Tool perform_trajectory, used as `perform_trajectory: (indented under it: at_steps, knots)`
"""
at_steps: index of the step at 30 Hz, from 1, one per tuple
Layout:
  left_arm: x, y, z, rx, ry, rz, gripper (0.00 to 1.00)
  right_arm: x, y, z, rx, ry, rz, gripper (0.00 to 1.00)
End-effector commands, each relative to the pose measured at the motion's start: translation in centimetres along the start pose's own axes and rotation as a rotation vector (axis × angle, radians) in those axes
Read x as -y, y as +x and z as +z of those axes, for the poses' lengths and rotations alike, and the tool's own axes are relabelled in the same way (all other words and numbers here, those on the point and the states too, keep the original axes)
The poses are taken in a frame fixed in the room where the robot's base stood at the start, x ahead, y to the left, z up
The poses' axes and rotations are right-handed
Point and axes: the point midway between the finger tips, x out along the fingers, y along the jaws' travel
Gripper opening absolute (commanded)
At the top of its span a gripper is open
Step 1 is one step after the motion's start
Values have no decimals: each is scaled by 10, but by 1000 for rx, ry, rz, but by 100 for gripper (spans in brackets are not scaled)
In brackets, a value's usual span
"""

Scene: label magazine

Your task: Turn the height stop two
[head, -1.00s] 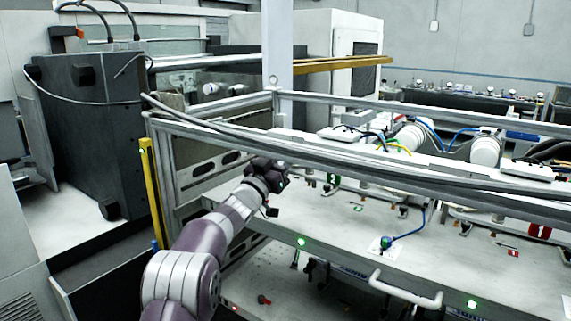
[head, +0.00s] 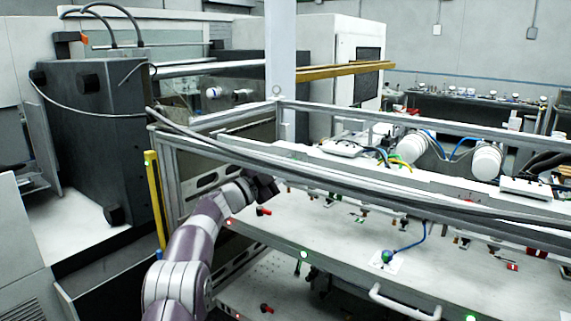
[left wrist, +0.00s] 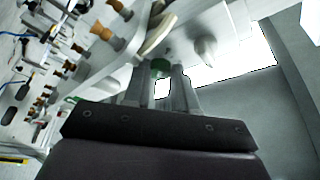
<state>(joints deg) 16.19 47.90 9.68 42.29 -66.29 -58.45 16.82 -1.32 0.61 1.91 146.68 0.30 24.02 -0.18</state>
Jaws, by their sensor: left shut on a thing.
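My left gripper (head: 266,187) reaches over the near left part of the workbench, just under the front frame rail. In the left wrist view its two grey fingers (left wrist: 166,85) point up the picture, close together at a small green round piece (left wrist: 160,67). The gripper is shut on this piece, which is mostly hidden by the fingers. It sits beside a pale rail. I cannot read any number that marks it as stop two. My right gripper is in neither view.
The metal frame rail (head: 330,174) and a black cable cross above the bench (head: 320,222). A red knob (head: 263,211) stands near my gripper. A blue-green knob (head: 386,257) with a blue cable is further right. Several orange-brown fittings (left wrist: 102,32) line the rail in the wrist view.

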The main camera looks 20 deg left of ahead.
Motion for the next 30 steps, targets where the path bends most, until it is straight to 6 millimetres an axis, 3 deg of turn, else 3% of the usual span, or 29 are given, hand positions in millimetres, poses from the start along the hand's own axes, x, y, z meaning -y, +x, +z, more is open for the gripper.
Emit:
perform_trajectory:
  at_steps: [24,25,26,30]
  knots:
    - [1,0,0,0,109,46,0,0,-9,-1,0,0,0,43]
    - [0,0,0,0,108,46,29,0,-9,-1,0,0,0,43]
    - [0,0,0,0,108,46,37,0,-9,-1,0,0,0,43]
    - [1,0,0,0,108,45,37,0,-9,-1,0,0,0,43]
